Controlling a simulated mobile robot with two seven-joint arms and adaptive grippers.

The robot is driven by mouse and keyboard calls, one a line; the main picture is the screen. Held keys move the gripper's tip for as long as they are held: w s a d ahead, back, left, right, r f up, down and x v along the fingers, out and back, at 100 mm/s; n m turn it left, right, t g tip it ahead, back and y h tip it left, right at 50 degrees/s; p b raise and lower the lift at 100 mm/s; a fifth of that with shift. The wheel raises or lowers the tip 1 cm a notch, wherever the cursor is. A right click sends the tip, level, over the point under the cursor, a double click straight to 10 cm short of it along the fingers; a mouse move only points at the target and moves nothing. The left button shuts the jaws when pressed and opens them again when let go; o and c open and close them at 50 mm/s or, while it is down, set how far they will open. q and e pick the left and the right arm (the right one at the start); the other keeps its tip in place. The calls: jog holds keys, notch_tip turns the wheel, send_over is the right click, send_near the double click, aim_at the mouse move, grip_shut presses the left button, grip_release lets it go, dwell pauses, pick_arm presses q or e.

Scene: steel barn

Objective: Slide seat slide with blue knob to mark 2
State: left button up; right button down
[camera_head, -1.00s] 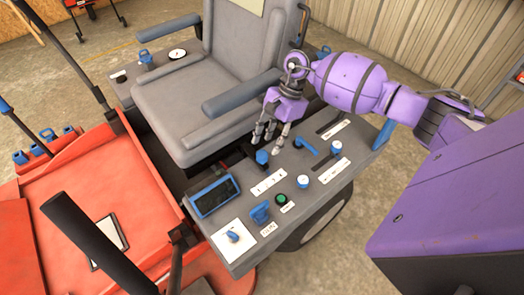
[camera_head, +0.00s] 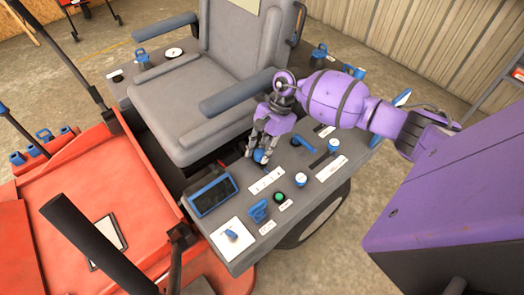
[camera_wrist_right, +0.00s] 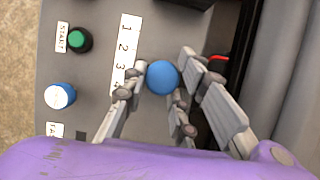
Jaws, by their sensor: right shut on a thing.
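The seat slide's blue knob (camera_head: 260,156) stands on the grey right-hand console, beside the seat. It shows as a round blue ball in the right wrist view (camera_wrist_right: 163,77). A white strip with marks 1 to 4 (camera_wrist_right: 125,50) lies to its left there; the knob appears level with the stretch between marks 3 and 4. The strip also shows in the head view (camera_head: 267,180). My right gripper (camera_head: 261,150) is shut on the knob from above, with fingers on either side of it. The slide's slot is mostly hidden. My left gripper is not in view.
Close by on the console are a green start button (camera_wrist_right: 79,40), a blue-and-white knob (camera_wrist_right: 60,95), a blue lever (camera_head: 303,143) and a dark screen (camera_head: 213,195). The seat's armrest (camera_head: 237,96) is just behind my right gripper.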

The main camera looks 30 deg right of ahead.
jog(key=shift+s+a+f, duration=0.1)
jog(key=shift+s+a, duration=0.15)
jog(key=shift+a, duration=0.55)
jog(key=shift+s+a+f, duration=0.1)
jog(key=shift+s+a, duration=0.15)
jog(key=shift+a, duration=0.5)
jog(key=c, duration=1.6)
grip_release()
jog(key=shift+d, duration=0.15)
jog(key=shift+o, duration=0.2)
jog(key=shift+s+r, duration=0.1)
jog(key=shift+r, duration=0.05)
jog(key=shift+r, duration=0.1)
jog(key=shift+w+d+r, duration=0.15)
jog(key=shift+w+r, duration=0.1)
jog(key=shift+r, duration=0.1)
jog(key=v, duration=1.1)
jog(key=shift+s, duration=0.2)
